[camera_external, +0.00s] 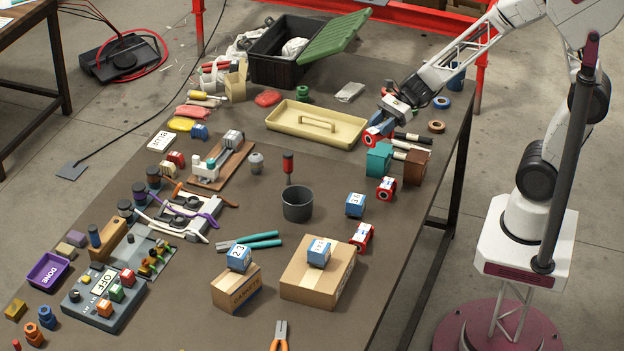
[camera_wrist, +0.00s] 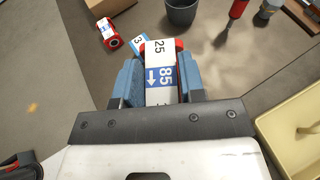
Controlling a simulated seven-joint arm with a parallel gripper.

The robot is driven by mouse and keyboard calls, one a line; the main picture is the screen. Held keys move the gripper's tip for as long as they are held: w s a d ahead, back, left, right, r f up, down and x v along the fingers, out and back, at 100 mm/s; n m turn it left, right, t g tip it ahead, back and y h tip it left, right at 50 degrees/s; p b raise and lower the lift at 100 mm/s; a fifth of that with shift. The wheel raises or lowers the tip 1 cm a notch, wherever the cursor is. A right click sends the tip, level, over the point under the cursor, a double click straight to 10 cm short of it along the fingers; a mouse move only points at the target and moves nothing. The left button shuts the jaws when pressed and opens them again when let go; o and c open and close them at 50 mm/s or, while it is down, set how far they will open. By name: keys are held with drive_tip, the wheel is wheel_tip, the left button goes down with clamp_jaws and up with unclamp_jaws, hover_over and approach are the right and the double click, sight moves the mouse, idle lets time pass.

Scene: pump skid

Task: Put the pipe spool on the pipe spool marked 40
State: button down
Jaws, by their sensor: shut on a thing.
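My gripper (camera_external: 378,132) is low over the table's right side, beside the tan tray. It is shut on a red pipe spool (camera_external: 374,139). In the wrist view, the spool's label (camera_wrist: 160,76) shows "25", "85" and an arrow on a blue band, held between the blue fingers (camera_wrist: 161,88). Other red spools with labels lie on the table, one (camera_external: 386,188) below the gripper and one (camera_external: 362,237) by the large carton; the latter also shows in the wrist view (camera_wrist: 108,36). I cannot read a 40 on any spool.
A teal block (camera_external: 378,160) and a brown block (camera_external: 416,168) stand just below the gripper. Blue labelled blocks (camera_external: 355,205) lie near the grey cup (camera_external: 298,204) and on cartons (camera_external: 300,280). The tan tray (camera_external: 282,131) is left. Bare table lies left of the teal block.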

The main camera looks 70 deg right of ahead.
drive_tip(key=s+f+m+t+h, duration=0.1)
drive_tip(key=s+f, duration=0.2)
drive_tip(key=s, duration=0.7)
drive_tip(key=s+f+m+t+h, duration=0.1)
drive_tip(key=s+f+m+t, duration=0.1)
drive_tip(key=s, duration=0.8)
drive_tip(key=shift+d+f+m, duration=0.3)
drive_tip(key=shift+d+f, duration=0.1)
drive_tip(key=shift+f, duration=0.25)
drive_tip(key=shift+w+a, duration=0.1)
drive_tip(key=shift+w, duration=0.15)
hover_over(389, 182)
drive_tip(key=shift+s+f, duration=0.4)
drive_tip(key=shift+f, duration=0.3)
drive_tip(key=shift+w, duration=0.25)
drive_tip(key=shift+w+f, duration=0.15)
drive_tip(key=shift+f, duration=1.65)
